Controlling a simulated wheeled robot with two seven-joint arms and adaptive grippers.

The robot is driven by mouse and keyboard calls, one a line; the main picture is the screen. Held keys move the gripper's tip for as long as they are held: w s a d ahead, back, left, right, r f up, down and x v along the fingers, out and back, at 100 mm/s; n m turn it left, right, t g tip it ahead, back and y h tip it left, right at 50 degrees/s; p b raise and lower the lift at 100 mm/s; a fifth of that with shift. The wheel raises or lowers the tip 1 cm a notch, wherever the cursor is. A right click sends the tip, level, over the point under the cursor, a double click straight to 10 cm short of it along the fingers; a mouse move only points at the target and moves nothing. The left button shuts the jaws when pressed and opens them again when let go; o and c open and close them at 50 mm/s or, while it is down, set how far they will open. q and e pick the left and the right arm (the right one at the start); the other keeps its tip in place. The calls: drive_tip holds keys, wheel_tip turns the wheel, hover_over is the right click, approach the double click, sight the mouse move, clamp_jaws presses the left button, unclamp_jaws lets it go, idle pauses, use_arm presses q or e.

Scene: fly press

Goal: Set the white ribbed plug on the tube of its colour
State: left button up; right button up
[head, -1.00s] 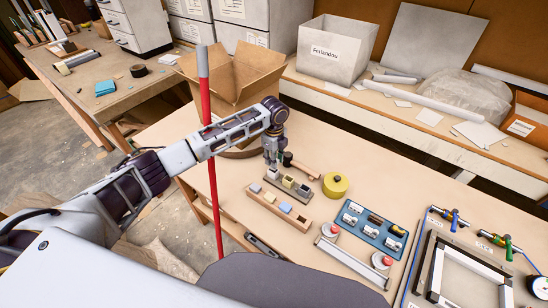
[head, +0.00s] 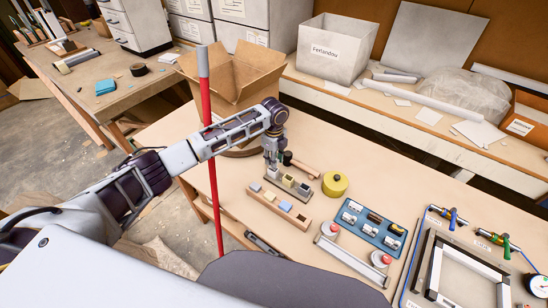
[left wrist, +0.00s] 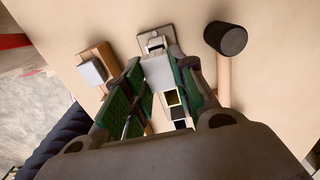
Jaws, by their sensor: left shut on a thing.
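My left gripper (head: 271,164) is over the far left end of a grey block (head: 290,184) that bears a row of tubes. In the left wrist view, its green-padded fingers (left wrist: 157,84) are shut on a pale white plug (left wrist: 157,70). The plug's ribs are too small to make out. Below it, the grey block (left wrist: 155,30) shows a yellow opening and dark openings between the fingers. Whether the plug touches a tube is hidden. My right gripper is not in view.
A mallet with a black head (left wrist: 226,38) lies close to the right of the gripper. A yellow round tin (head: 335,184) and a blue tray (head: 371,228) of parts stand further right. An open cardboard box (head: 232,85) is behind my arm.

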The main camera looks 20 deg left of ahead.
use_arm(q)
drive_tip(key=shift+f, duration=0.65)
idle(1.0)
drive_tip(key=o, duration=0.9)
drive_tip(key=shift+o, duration=0.9)
